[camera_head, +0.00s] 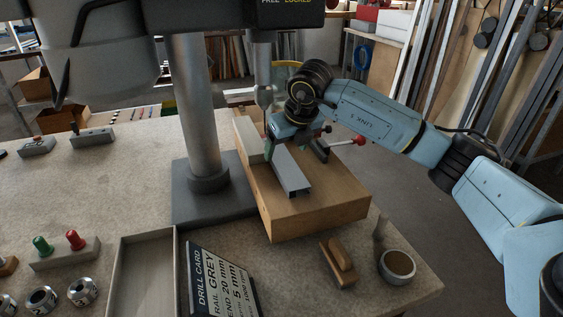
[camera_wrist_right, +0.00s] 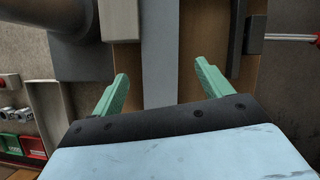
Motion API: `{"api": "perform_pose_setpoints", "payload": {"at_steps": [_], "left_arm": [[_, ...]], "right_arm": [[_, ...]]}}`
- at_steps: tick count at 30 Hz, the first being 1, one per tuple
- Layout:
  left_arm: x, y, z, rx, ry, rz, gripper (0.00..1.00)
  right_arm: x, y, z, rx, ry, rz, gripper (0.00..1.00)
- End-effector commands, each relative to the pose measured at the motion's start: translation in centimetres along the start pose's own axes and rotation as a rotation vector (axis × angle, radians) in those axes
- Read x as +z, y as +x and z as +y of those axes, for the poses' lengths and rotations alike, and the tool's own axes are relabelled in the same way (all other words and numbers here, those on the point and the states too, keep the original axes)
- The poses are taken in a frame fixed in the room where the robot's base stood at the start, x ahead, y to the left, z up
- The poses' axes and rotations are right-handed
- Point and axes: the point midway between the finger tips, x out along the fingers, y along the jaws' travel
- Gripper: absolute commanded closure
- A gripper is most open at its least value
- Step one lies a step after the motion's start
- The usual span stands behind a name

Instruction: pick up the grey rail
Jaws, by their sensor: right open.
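The grey rail (camera_head: 292,178) is a long channel-shaped bar lying on a wooden block (camera_head: 315,208), its near end toward the block's front. It also shows in the right wrist view (camera_wrist_right: 160,60), running up the middle between the fingers. My right gripper (camera_head: 295,150) is over the rail, and its arm comes in from the right. In the right wrist view its green fingers (camera_wrist_right: 162,74) are open, one on each side of the rail with gaps. The gripper hides the rail's middle in the head view. My left gripper is not in view.
The drill press column (camera_head: 197,110) stands left of the block, with the drill's chuck (camera_head: 264,95) close to my gripper. A pale block (camera_head: 246,138) lies beside the rail. A drill card (camera_head: 218,280), an empty tray (camera_head: 145,275) and a wooden brush (camera_head: 339,262) are nearer.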

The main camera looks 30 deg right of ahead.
Motion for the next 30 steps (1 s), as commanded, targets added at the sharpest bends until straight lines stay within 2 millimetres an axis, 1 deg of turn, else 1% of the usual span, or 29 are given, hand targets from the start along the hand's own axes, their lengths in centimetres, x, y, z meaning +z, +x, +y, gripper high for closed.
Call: {"api": "perform_pose_setpoints", "payload": {"at_steps": [1,6,11,15,16,27,30], "left_arm": [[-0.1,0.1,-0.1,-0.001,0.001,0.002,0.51],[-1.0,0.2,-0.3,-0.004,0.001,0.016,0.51],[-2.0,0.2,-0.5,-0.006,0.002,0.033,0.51],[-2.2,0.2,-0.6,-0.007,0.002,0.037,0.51],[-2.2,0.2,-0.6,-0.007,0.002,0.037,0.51],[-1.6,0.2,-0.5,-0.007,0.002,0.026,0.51],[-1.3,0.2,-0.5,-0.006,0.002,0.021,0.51]], "right_arm": [[-0.3,1.0,0.0,0.0,0.0,0.005,0.22],[-0.4,3.2,0.0,0.001,0.0,0.002,0.22],[-0.3,3.9,0.0,0.0,-0.001,0.0,0.22],[-0.3,3.8,0.0,0.0,-0.001,0.0,0.22],[-0.3,3.8,0.0,0.0,-0.001,0.0,0.23],[-0.3,3.8,0.0,0.0,-0.001,0.0,0.72],[-0.3,3.8,0.0,0.001,-0.002,-0.001,0.72]]}}
